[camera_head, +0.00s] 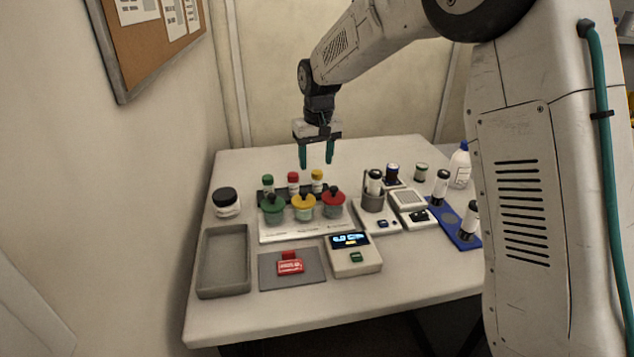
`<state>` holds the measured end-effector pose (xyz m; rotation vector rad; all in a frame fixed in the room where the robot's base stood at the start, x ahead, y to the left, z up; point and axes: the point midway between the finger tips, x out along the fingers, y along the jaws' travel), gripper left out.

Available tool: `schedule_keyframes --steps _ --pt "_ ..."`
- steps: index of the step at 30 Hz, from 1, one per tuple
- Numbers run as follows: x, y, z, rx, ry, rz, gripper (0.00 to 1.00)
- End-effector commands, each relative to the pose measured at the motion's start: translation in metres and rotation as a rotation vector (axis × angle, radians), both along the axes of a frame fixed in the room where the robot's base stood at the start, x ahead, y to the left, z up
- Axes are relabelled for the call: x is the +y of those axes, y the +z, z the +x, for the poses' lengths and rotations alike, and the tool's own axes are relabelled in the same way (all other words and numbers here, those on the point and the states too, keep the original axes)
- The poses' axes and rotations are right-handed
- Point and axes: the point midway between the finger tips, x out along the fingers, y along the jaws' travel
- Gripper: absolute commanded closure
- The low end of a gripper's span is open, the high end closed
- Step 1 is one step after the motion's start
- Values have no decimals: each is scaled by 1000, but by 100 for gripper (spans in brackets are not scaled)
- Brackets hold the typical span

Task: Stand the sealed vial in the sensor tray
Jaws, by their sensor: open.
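My gripper (316,156) points down with two teal fingers apart and empty. It hangs above the table, behind and above the colour-capped bottles. Two white vials with dark caps, a rear one (442,182) and a front one (470,218), stand upright on a blue tray (451,217) at the right. Another dark-capped white vial (375,181) stands in a grey cup (373,200) on a small light device (380,222). I cannot tell which vial is the sealed one, or which holder is the sensor tray.
On the table (235,322) stand a grey bin (203,261), a dark-lidded jar (226,208), green, yellow and red lidded jars (304,212), a display unit (354,261), a red item (290,266) on a grey mat (266,282), and a white bottle (460,170). The front edge is clear.

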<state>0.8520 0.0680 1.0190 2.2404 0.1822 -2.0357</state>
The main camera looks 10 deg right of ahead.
Motion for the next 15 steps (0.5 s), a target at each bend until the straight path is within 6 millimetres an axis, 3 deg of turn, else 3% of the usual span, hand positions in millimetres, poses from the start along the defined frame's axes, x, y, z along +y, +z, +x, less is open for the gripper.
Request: schedule_keyframes --steps 2,15 --pt "1 0 6 -23 0 4 46" --pt "-4 -57 3 -22 0 4 46"
